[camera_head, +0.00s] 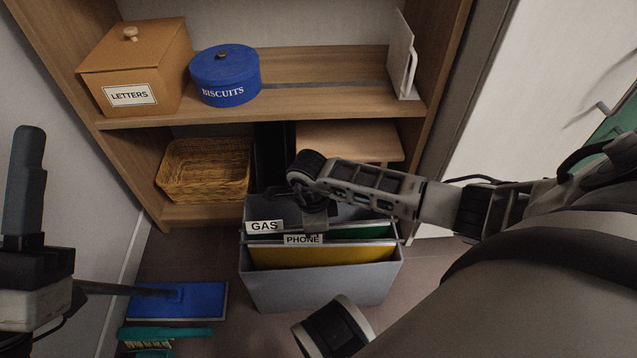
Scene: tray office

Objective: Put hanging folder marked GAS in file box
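The grey file box (285,293) stands on the floor in front of the shelf. The green hanging folder marked GAS (352,231) is upright in the box's open top, behind the yellow folder marked PHONE (335,255). Its white GAS tab shows at the left, near the rim. Its lower part is hidden. My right gripper (316,222) points down at the middle of the green folder's top edge. Its fingertips are partly hidden, so I cannot tell whether they grip it. My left gripper (25,185) is at the far left, away from the box; its opening is unclear.
The shelf holds a LETTERS box (140,68), a blue BISCUITS tin (226,75), a white upright holder (401,58) and a wicker basket (205,170). A blue mop head (180,300) and a green brush (165,333) lie left of the file box.

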